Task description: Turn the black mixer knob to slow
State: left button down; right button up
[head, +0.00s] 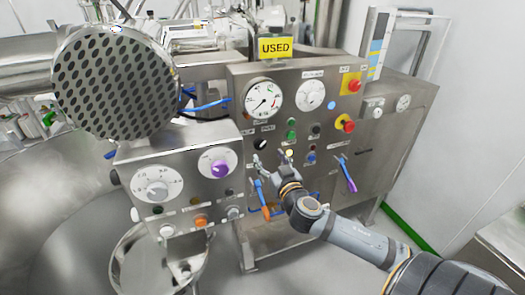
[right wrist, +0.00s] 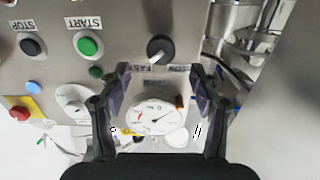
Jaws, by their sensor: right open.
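The black mixer knob (head: 262,144) sits on the steel control panel, below the large white gauge. In the right wrist view the knob (right wrist: 159,46) appears upside down, its white pointer line aimed at the lower left, towards the label that seems to read FAST (right wrist: 140,68). The SLOW label (right wrist: 180,68) is at the lower right of the knob. My right gripper (head: 271,160) is open and empty in front of the panel, just below the knob. In the wrist view its fingers (right wrist: 156,78) stand apart, with the knob beyond the tips and untouched. My left gripper is not in view.
A green START button (right wrist: 88,46) and a black STOP button (right wrist: 32,46) are beside the knob. Red emergency buttons (head: 354,86) are at the panel's right. Blue-handled valves (head: 347,176) hang below. A lower box with a purple knob (head: 219,169) stands left.

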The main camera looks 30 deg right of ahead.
aim_at(261, 145)
jog(key=p+x, duration=0.1)
jog(key=x, duration=0.5)
jog(key=shift+w, duration=0.25)
jog(key=c, duration=1.2)
